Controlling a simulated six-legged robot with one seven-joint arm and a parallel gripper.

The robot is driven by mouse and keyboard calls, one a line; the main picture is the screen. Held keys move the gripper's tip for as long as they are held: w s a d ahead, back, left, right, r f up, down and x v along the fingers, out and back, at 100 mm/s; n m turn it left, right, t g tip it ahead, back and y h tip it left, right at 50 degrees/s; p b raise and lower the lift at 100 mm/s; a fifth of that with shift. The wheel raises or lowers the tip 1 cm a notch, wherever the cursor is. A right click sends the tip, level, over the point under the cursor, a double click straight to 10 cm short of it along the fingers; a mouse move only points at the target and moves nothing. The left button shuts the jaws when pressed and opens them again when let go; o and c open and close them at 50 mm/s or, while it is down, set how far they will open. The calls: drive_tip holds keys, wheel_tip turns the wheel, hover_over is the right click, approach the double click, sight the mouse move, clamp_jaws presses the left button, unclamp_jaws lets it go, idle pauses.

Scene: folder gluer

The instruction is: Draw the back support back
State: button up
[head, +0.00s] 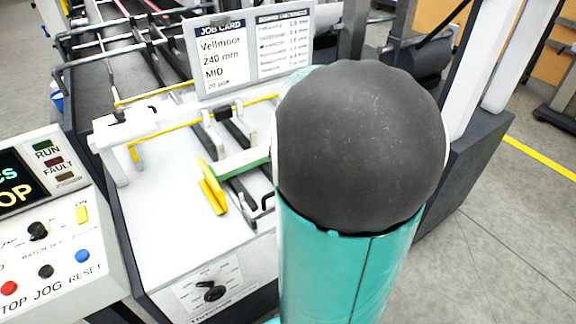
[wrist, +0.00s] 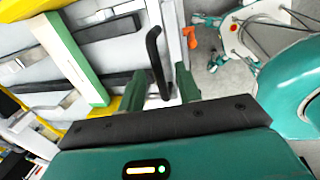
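A white-and-green bar (head: 240,163) with a yellow angled plate (head: 212,190) at its end sits over dark rails on the machine's white deck; I take this to be the back support. The bar also shows at upper left in the wrist view (wrist: 72,60). I see no contact, and depth is hard to judge. My arm hides the gripper in the head view.
A job card sign (head: 222,55) stands behind the deck. A control panel (head: 50,215) with buttons is at left, and a black dial (head: 210,291) is on the front face. Yellow-edged crossbars (head: 165,130) lie behind the bar. Open floor (head: 490,240) is at right.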

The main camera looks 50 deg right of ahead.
wheel_tip(320, 180, up, 12)
drive_tip(key=s, duration=0.2)
drive_tip(key=shift+s+a+r, duration=0.2)
drive_tip(key=shift+a+r, duration=0.05)
drive_tip(key=shift+a, duration=0.15)
drive_tip(key=w+a+r+m+t+h, duration=0.1)
drive_tip(key=w+a+r+m, duration=0.1)
drive_tip(key=a, duration=0.4)
drive_tip(key=w+a+r+m, duration=0.1)
drive_tip(key=w+a+m, duration=0.15)
drive_tip(key=a, duration=0.35)
drive_tip(key=s+a+f+m+t, duration=0.1)
drive_tip(key=s+a+m, duration=0.2)
drive_tip(key=a+m, duration=0.2)
drive_tip(key=s+a+f+m+t+y, duration=0.1)
drive_tip(key=s+a+m, duration=0.2)
drive_tip(key=a, duration=0.7)
drive_tip(key=shift+a+f+m+y, duration=0.15)
drive_tip(key=shift+a+m+y, duration=0.2)
drive_tip(key=shift+m, duration=0.9)
